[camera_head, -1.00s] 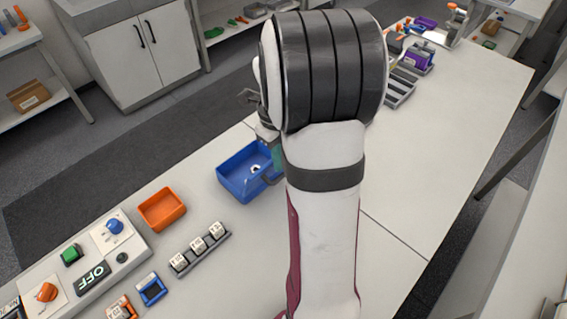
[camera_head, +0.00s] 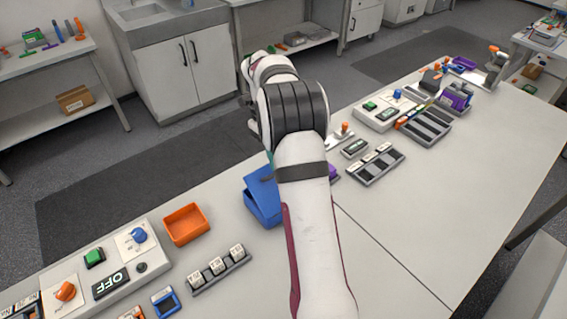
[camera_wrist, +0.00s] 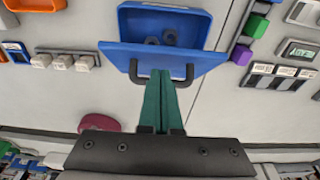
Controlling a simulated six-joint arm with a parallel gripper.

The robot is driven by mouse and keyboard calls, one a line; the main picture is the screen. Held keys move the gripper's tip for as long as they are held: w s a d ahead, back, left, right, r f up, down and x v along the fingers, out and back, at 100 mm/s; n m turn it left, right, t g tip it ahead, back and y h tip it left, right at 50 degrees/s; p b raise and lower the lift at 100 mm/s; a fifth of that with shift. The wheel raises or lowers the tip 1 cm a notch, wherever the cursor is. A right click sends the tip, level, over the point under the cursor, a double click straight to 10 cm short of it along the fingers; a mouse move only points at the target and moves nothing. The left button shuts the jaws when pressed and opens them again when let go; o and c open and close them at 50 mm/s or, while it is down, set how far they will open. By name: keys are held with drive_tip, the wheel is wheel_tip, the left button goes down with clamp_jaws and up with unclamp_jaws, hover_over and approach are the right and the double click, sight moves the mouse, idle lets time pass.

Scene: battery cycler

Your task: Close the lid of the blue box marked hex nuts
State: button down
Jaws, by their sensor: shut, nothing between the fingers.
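The blue box (camera_wrist: 125,22) stands on the bench, with a few dark nuts (camera_wrist: 168,39) inside. Its blue lid (camera_wrist: 205,62) is partly raised and tilted, so the box is still partly open in the wrist view. A dark handle (camera_wrist: 187,79) is on the lid's edge. My gripper (camera_wrist: 160,74) has its green fingers shut together and empty, with the tips at the lid between the handle's ends. I cannot tell whether they touch. In the head view the box (camera_head: 262,212) and tilted lid (camera_head: 262,187) show left of my arm, which hides most of the gripper. No marking is readable.
An orange tray (camera_head: 186,224) stands left of the box. A holder with white labelled blocks (camera_head: 218,269) and a control panel (camera_head: 112,260) lie nearer. Slotted racks (camera_head: 376,163) are at the right.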

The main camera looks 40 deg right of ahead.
drive_tip(key=shift+g, duration=0.8)
drive_tip(key=shift+w+f, duration=2.65)
drive_tip(key=shift+f, duration=0.05)
